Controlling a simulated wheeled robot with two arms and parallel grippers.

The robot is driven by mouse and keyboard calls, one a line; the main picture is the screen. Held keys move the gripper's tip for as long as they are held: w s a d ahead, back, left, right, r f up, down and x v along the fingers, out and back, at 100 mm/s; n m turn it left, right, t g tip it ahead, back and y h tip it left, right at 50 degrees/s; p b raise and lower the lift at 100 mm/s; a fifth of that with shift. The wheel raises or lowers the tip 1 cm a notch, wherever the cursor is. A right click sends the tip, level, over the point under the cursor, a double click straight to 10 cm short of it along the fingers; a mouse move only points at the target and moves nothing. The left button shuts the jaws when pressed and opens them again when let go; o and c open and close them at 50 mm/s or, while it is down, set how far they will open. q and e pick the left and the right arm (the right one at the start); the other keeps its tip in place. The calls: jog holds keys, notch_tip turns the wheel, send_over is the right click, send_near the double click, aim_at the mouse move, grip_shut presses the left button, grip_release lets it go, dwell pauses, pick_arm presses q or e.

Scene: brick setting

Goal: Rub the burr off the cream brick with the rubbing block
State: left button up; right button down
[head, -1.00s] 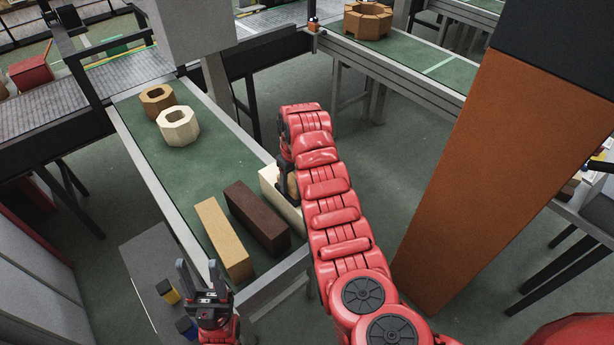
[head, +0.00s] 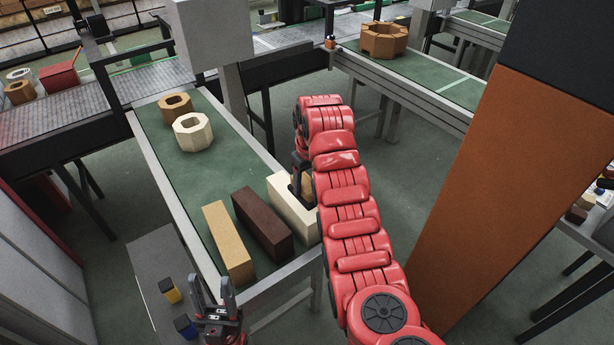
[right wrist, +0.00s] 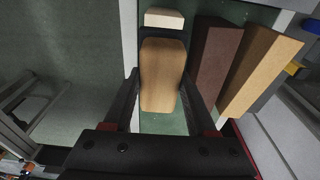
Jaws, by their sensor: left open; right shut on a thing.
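The cream brick (head: 290,214) lies on the green bench top at its right edge, beside the dark brown brick. My right gripper (head: 299,180) is over its far part, shut on the rubbing block. In the right wrist view the tan wooden rubbing block (right wrist: 162,75), with a dark layer at its far end, sits between the fingers of my right gripper (right wrist: 160,95). One end of the cream brick (right wrist: 164,18) shows beyond it. I cannot tell whether block and brick touch. No burr can be made out. My left gripper (head: 214,297) is open and empty at the bottom left.
The dark brown brick (head: 262,224) and a tan brick (head: 228,242) lie left of the cream brick. Two octagonal rings, brown (head: 175,104) and cream (head: 192,132), stand farther back. A tall orange-brown column (head: 510,165) stands right of my right arm.

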jog(key=shift+r, duration=1.25)
